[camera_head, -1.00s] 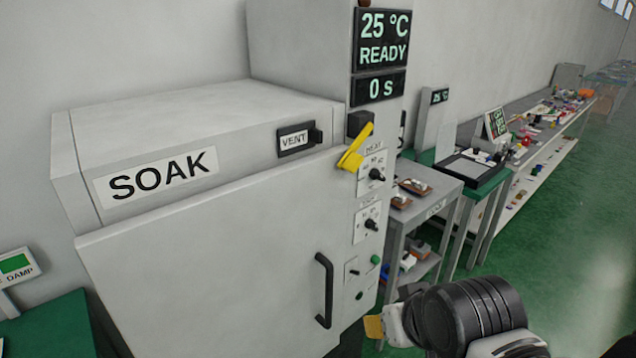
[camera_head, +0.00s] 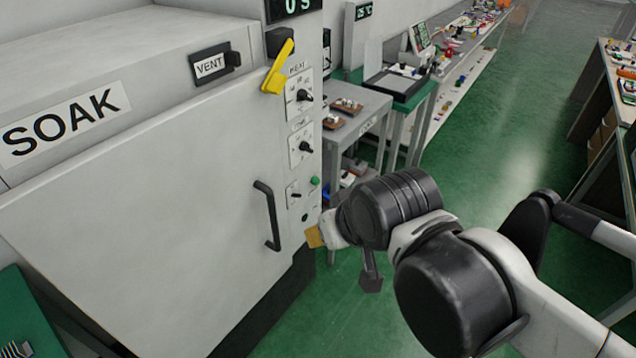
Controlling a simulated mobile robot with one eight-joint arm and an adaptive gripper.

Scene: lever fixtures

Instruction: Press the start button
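The oven labelled SOAK (camera_head: 140,240) fills the left side, its door closed. A narrow control panel (camera_head: 299,125) runs down its right edge. Low on it are a bright green round button (camera_head: 315,181), a small toggle switch (camera_head: 294,195) and a darker round button (camera_head: 305,217). No lettering for a start button is legible. My gripper (camera_head: 314,237) is at the end of my arm, its tan-yellow tip just below and right of the darker button. I cannot tell if it touches the panel. Its fingers are mostly hidden, so its opening is unclear.
A black door handle (camera_head: 267,215) sticks out left of the buttons. A yellow lever (camera_head: 278,67) and two knobs are higher up. A grey cart (camera_head: 362,112) and benches stand behind to the right. Green floor (camera_head: 500,130) is open between the benches.

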